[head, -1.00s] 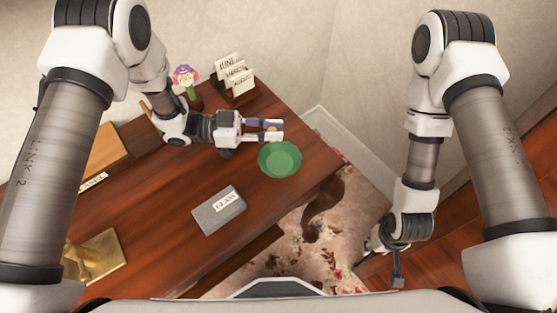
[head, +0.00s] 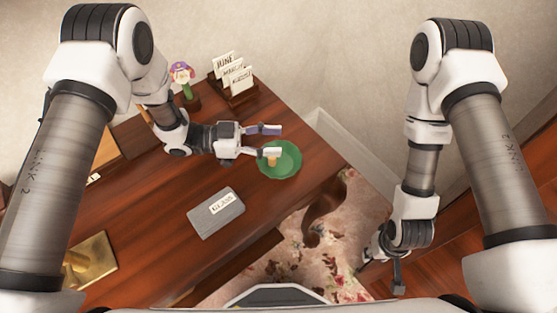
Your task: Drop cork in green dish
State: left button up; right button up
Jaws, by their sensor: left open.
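The green dish (head: 288,166) sits near the right end of the wooden desk. The cork (head: 272,163), a small tan piece, shows inside the left part of the dish, close to my lower left fingertip. My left gripper (head: 268,141) is open, its two fingers spread apart at the dish's upper left edge. The lower finger reaches over the dish rim and partly covers the view near the cork. I cannot tell if it touches the cork. My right gripper (head: 398,288) hangs low at the right, away from the desk; its jaw state is unclear.
A grey box labelled GLASS (head: 216,213) lies on the desk (head: 150,225). A card holder (head: 233,80) and a flower figure (head: 184,80) stand at the back. A gold object (head: 92,260) is at the lower left. The desk between box and dish is clear.

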pick_arm(q)
jog(key=a, duration=1.2)
jog(key=shift+w+r, duration=0.25)
jog(key=shift+r, duration=0.05)
